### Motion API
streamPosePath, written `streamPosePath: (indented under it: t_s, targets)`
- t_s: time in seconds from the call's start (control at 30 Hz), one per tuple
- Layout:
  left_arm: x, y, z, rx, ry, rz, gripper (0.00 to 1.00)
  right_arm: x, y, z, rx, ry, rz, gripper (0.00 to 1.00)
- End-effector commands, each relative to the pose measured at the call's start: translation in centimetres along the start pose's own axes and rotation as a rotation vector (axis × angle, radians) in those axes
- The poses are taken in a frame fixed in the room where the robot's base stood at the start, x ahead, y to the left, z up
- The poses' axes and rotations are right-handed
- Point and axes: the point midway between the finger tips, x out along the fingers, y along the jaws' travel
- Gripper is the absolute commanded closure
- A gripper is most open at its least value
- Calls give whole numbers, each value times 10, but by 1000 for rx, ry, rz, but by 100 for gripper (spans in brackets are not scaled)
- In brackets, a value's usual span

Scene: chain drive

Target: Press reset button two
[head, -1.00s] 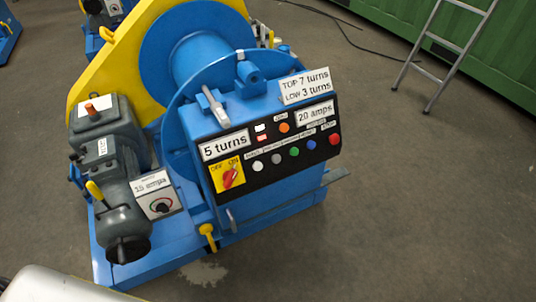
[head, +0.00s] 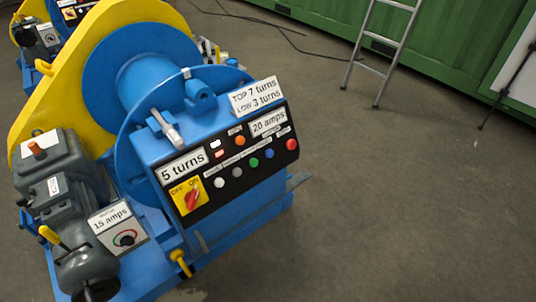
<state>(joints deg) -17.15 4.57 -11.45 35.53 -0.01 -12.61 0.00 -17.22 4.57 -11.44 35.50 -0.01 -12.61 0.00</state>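A black control panel (head: 228,188) sits on the sloped front of a blue and yellow winch machine (head: 165,95). Its lower row holds a white button (head: 219,183), a grey button (head: 237,172), a green button (head: 254,163), a blue button (head: 269,154) and a red button (head: 291,144). An orange round light or button (head: 241,141) is above. A red rotary switch (head: 192,198) on a yellow plate is at the panel's left. The small labels over the buttons are too blurred to read, so I cannot tell which is reset two. Neither gripper is in view.
A grey motor (head: 62,185) and a small box with a dial (head: 122,238) flank the panel on the left. A ladder (head: 385,50) leans by a green container (head: 440,45) at the back. The floor (head: 400,210) to the right is clear.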

Motion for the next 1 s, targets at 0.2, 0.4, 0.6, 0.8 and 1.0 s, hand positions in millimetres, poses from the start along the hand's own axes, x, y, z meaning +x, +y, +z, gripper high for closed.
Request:
streamPosePath:
  t_s: [0.2,0.4,0.6,0.8,1.0]
  targets:
    - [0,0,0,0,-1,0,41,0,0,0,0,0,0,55]
    - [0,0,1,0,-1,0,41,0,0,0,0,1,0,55]
    - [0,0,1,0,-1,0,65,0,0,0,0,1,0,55]
    - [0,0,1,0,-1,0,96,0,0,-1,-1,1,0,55]
    - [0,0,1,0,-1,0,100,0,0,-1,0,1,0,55]
